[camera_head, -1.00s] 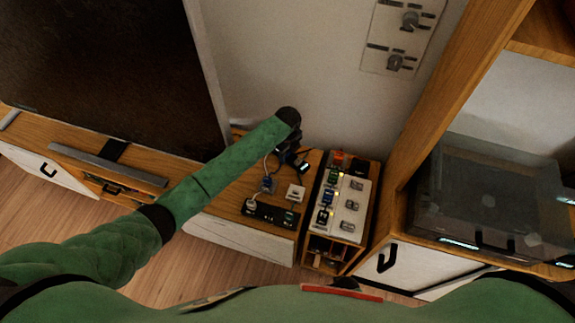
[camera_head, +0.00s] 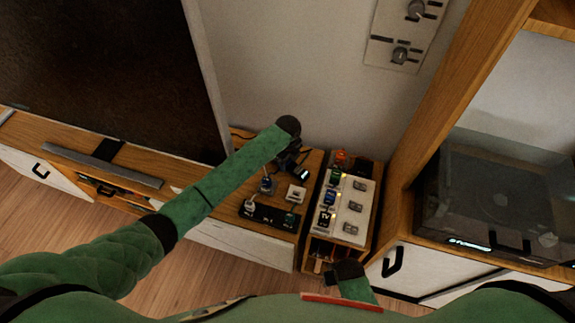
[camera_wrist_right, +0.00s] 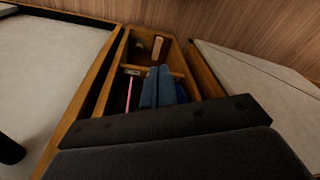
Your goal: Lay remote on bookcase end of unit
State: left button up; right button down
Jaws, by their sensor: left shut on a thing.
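My left gripper (camera_head: 298,168) hangs below the end of the green left arm, over the wooden unit top (camera_head: 226,178) beside the wall. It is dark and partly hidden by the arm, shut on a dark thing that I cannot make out. I cannot pick out the remote with certainty. The bookcase (camera_head: 398,195) stands at the right. My right arm comes in at the bottom, its dark wrist in front of the wooden caddy (camera_head: 310,250). In the right wrist view, blue-grey shapes (camera_wrist_right: 160,88) extend over a compartment; whether they are my fingers, and open, is unclear.
A black strip (camera_head: 270,214) with plugs and cables sits on the unit top. Beside it, the caddy carries a white panel (camera_head: 352,207) with switches. A large dark screen (camera_head: 100,70) stands left; a smoky clear box (camera_head: 490,205) stands in the bookcase. A pink stick (camera_wrist_right: 130,92) lies in the caddy.

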pick_arm(q)
jog(key=shift+f+b, duration=0.3)
jog(key=shift+f, duration=0.15)
pick_arm(e)
jog(key=shift+w+a+r, duration=0.1)
jog(key=shift+w+r, duration=0.1)
jog(key=shift+r, duration=0.75)
jog(key=shift+w+a+r, duration=0.1)
jog(key=shift+w+r, duration=0.05)
jog(key=shift+r, duration=0.8)
pick_arm(q)
jog(key=shift+f, duration=0.1)
jog(key=o, duration=1.2)
